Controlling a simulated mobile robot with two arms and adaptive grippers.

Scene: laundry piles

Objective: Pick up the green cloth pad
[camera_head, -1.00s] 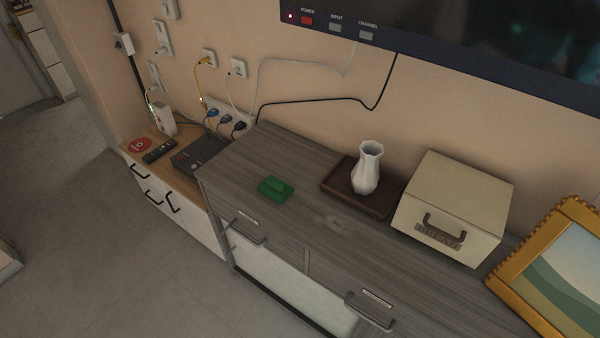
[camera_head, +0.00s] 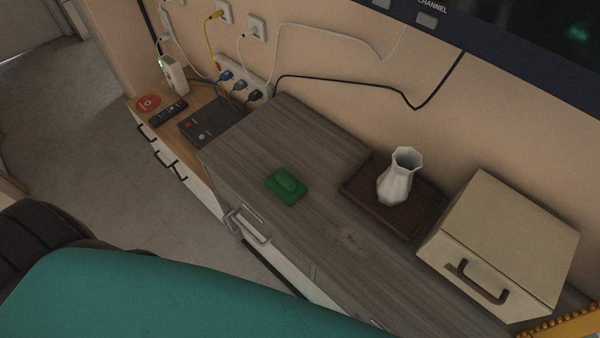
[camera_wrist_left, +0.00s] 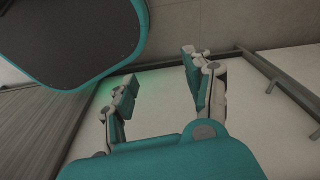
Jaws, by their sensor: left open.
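The green cloth pad (camera_head: 286,186) lies on the grey wooden cabinet top (camera_head: 330,212), left of the dark tray, with bare wood around it. A smaller raised green piece sits on its middle. My left gripper (camera_wrist_left: 160,72) shows in the left wrist view with its two fingers apart and nothing between them. It faces a pale cabinet front, and the pad cannot be made out in that view. In the head view only a teal part of my arm shows at the bottom left, below the pad. My right gripper is not in view.
A white vase (camera_head: 399,177) stands on a dark tray (camera_head: 358,190) right of the pad. A beige box (camera_head: 510,235) is farther right. A lower wooden stand at left holds a dark device (camera_head: 208,122), a remote (camera_head: 168,112) and a red disc (camera_head: 148,103). Cables hang behind.

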